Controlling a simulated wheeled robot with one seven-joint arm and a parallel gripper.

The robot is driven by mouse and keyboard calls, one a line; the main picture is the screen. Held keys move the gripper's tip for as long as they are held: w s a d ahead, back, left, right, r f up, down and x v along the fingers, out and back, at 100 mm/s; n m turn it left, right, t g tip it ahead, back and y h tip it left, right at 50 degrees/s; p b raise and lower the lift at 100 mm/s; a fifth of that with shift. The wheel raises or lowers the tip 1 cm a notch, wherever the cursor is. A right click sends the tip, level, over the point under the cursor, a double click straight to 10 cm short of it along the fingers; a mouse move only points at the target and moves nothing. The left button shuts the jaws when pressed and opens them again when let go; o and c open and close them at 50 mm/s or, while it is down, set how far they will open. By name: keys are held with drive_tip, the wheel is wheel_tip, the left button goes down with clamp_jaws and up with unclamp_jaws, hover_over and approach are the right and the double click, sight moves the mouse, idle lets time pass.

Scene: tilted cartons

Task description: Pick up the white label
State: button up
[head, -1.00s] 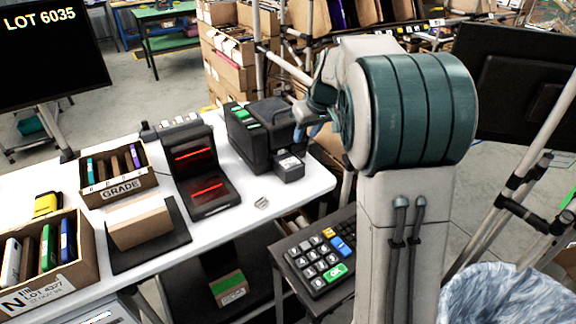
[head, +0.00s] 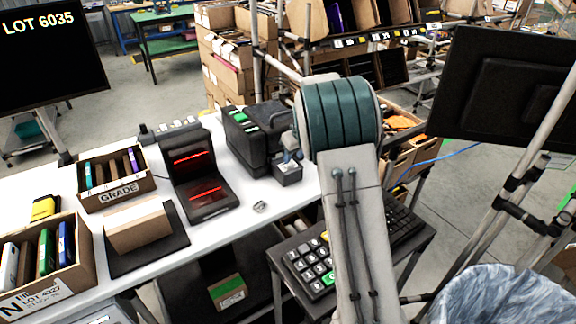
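A small pale patch that looks like the white label (head: 289,169) shows on the small dark box in front of the black printer (head: 245,140). It is tiny, so I cannot be sure of its edges. My gripper (head: 291,156) is at the printer's right front, just above or at this box. My wrist and arm hide much of it, and its fingers are too small to tell open from shut. I cannot tell whether it touches the label. A small greyish-white scrap (head: 260,207) lies on the white table's front right part.
A black scanner stand (head: 203,180) with red lights stands left of the printer. The GRADE carton (head: 118,190), a tan box (head: 138,226) on a dark mat and the LOT 4327 carton (head: 48,260) are further left. A keypad (head: 312,265) sits below the table's right end.

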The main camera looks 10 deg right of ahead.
sight(291, 165)
drive_tip(key=shift+p+x, duration=0.45)
drive_tip(key=shift+x, duration=1.8)
drive_tip(key=shift+s+d, duration=0.1)
drive_tip(key=c, duration=0.6)
